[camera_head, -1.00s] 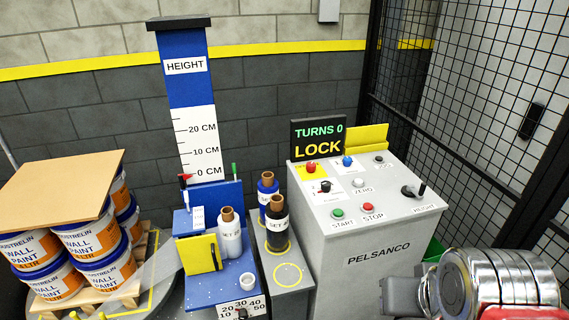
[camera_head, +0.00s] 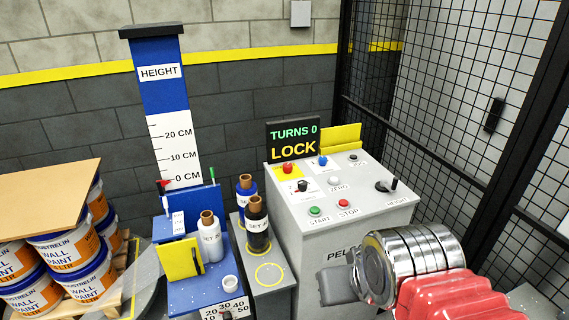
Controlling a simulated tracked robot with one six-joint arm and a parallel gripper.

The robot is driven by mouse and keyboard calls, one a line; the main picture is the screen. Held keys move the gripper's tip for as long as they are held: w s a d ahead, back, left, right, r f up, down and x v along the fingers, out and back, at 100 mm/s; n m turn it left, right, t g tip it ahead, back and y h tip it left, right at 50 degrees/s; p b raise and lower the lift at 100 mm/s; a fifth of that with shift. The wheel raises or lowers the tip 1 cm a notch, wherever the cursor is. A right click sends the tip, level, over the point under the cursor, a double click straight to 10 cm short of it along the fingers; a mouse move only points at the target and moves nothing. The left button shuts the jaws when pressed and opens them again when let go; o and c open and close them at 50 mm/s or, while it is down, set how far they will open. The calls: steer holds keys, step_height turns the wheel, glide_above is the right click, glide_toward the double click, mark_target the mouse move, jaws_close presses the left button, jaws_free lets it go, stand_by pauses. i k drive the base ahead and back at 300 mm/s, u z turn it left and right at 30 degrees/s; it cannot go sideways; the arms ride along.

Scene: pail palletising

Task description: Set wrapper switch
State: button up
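The wrapper's grey control box (camera_head: 330,215) stands in the middle right. Its sloped top carries a red knob on a yellow plate (camera_head: 288,169), a blue knob (camera_head: 322,160), a black selector switch (camera_head: 302,185), a white zero button (camera_head: 334,180), a green start button (camera_head: 314,211), a red stop button (camera_head: 344,203) and a black height lever (camera_head: 388,185). The display (camera_head: 293,140) behind reads TURNS 0 and LOCK. My arm, silver and red, enters at the lower right, in front of the box. Its dark end (camera_head: 340,283) is below the panel, apart from the switches; its fingers are not clear.
A blue height mast (camera_head: 160,95) with a blue stand (camera_head: 195,290) holds a white film roll (camera_head: 209,240). Dark film rolls (camera_head: 257,228) stand on a grey block beside it. Paint pails (camera_head: 80,275) under a brown board are at left. A black mesh fence (camera_head: 430,90) closes the right.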

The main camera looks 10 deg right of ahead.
mark_target(287, 167)
steer(key=z, duration=0.05)
steer(key=i, duration=1)
steer(key=u, duration=0.05)
